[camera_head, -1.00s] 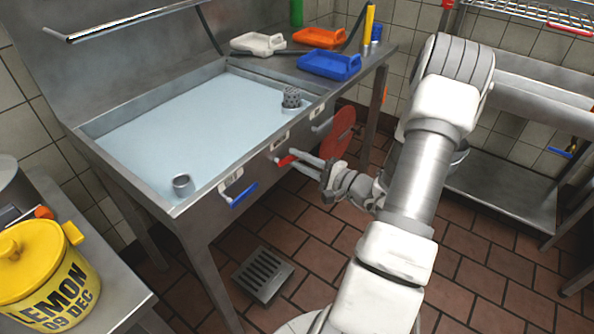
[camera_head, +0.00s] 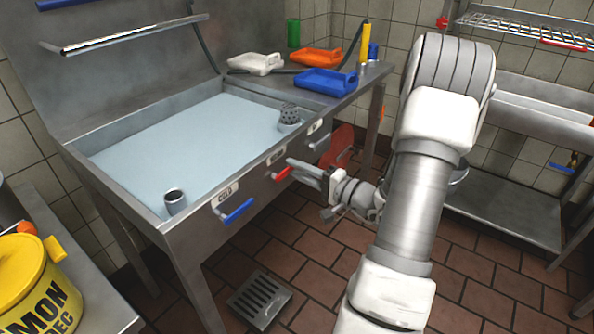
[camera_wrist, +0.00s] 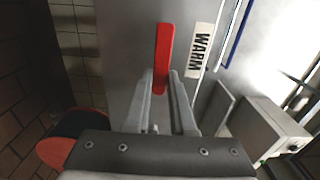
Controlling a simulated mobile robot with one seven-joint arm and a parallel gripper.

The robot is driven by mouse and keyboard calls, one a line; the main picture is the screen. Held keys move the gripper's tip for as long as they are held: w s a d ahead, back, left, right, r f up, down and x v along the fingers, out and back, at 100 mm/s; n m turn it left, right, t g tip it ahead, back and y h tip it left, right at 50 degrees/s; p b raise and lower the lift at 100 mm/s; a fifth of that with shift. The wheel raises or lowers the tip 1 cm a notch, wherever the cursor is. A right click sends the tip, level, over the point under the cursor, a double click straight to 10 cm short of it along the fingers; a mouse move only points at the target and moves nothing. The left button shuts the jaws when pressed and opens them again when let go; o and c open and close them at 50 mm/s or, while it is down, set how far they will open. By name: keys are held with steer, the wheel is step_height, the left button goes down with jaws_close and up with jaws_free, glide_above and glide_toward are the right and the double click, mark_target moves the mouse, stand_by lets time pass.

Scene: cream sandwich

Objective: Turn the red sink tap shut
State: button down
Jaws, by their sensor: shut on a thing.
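The red sink tap (camera_head: 282,174) is a short red lever on the front panel of the steel sink (camera_head: 150,228). In the wrist view the red lever (camera_wrist: 164,48) stands lengthwise beside a label reading WARM (camera_wrist: 197,50). My gripper (camera_head: 294,169) reaches the lever from the right, with its fingers nearly level. In the wrist view my gripper (camera_wrist: 160,82) has one finger on each side of the lever's near end and is shut on it. The fingers partly hide the lever's end in the head view.
A blue lever (camera_head: 238,211) sits left on the same panel. A red disc (camera_head: 341,141) is behind my gripper, under the sink's edge. White (camera_head: 254,63), orange (camera_head: 316,56) and blue (camera_head: 326,80) trays lie on the sink's far end. A drain grate (camera_head: 260,298) is in the floor.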

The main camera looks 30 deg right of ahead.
steer(key=c, duration=0.8)
jaws_free()
steer(key=shift+o, duration=0.2)
steer(key=shift+s+d, duration=0.1)
steer(key=p+v, duration=0.2)
steer(key=v, duration=1.5)
steer(key=shift+r, duration=0.1)
